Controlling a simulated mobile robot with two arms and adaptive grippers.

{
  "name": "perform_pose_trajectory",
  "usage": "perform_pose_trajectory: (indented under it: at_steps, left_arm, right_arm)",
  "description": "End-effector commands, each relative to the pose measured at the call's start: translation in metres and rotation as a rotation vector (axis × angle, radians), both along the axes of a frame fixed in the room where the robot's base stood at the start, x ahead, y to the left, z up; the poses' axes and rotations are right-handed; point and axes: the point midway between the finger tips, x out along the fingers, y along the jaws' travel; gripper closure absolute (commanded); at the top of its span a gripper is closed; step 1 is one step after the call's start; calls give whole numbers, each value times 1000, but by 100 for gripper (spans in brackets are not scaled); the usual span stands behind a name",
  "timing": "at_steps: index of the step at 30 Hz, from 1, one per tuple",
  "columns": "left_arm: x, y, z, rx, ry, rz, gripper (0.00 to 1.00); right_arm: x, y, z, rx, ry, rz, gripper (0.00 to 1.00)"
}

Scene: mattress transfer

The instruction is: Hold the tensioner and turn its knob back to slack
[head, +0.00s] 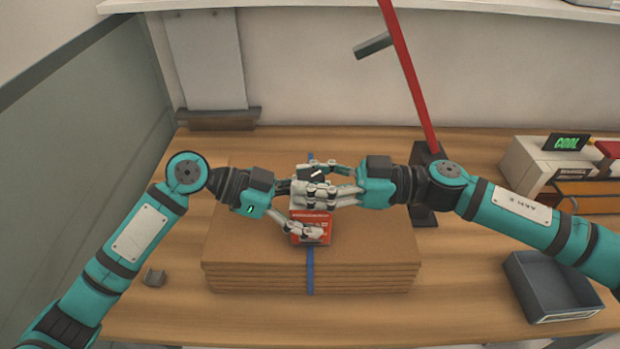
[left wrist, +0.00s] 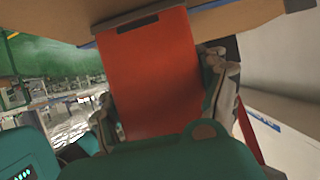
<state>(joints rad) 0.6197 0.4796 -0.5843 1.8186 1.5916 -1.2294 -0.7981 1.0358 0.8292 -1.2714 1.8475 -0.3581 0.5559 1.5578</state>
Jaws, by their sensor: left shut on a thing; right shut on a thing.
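The red tensioner (head: 309,222) sits on the blue strap (head: 310,270) on top of a stack of brown boards (head: 245,245). Its dark knob (head: 313,172) with a white mark shows at its upper end, partly hidden by fingers. My left gripper (head: 302,211) is shut on the tensioner's body from the left. In the left wrist view the red body (left wrist: 155,75) fills the middle, with pale fingers on both sides of it. My right gripper (head: 318,183) comes from the right and is shut around the knob. The exact finger contact is partly hidden.
A grey open tray (head: 550,290) lies at the right front. A device with a green "COOL" display (head: 566,143) stands at the right back. A red lever (head: 408,75) rises behind my right arm. A small grey clip (head: 154,277) lies left of the stack.

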Motion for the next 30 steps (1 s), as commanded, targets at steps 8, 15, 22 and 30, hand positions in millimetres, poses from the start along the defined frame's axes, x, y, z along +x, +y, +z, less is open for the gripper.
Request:
perform_pose_trajectory:
  at_steps: [8, 15, 22, 30]
  left_arm:
    - [0, 1, 3, -4, -5, 0, 87]
    - [0, 1, 3, -4, -5, -1, 87]
    - [0, 0, 3, -4, -5, -3, 87]
    - [-1, 0, 3, -4, -5, -4, 87]
  right_arm:
    - [4, -1, 1, -2, -3, 237, 95]
    - [4, 0, 1, -3, -3, 467, 95]
    - [3, 0, 1, -3, -4, 679, 95]
    - [3, -1, 1, -7, -5, 883, 95]
